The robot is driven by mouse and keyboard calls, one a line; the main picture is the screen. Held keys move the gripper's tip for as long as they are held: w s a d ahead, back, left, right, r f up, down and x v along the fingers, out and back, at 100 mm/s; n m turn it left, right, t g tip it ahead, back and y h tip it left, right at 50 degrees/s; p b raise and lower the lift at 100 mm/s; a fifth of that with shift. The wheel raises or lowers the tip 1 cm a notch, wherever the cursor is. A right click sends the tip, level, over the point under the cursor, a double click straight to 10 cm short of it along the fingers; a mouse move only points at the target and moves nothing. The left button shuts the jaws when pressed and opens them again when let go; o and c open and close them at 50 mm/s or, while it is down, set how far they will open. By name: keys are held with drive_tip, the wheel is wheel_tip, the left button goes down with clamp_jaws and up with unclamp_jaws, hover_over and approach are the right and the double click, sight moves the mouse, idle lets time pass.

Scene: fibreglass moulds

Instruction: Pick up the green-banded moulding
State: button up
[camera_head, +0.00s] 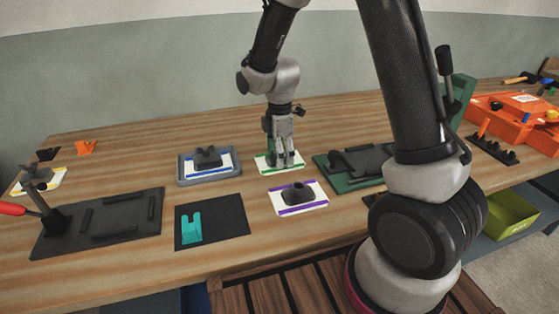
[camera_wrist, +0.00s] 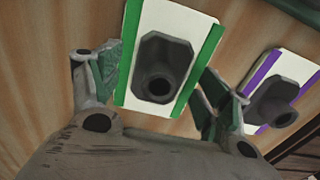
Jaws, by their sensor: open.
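The green-banded moulding is a dark grey piece with a round neck on a white card with green edge bands. In the wrist view the moulding (camera_wrist: 163,72) lies between my two spread fingers, with its neck facing the camera. In the head view its white card with green bands (camera_head: 264,168) shows, but my gripper hides most of the grey piece. My gripper (camera_head: 284,163) points down over it, open, one finger on each side; it also shows in the wrist view (camera_wrist: 158,100).
A purple-banded moulding (camera_head: 297,196) lies close in front. A blue-banded moulding in a grey tray (camera_head: 180,181) stands to the left, a green fixture (camera_head: 328,176) to the right. A black mat (camera_head: 236,227) with a teal part and a dark clamp board (camera_head: 60,242) lie nearer left.

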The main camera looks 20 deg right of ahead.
drive_tip(key=shift+c, duration=0.2)
drive_tip(key=c, duration=1.3)
drive_tip(key=shift+o, duration=0.2)
drive_tip(key=shift+r, duration=0.15)
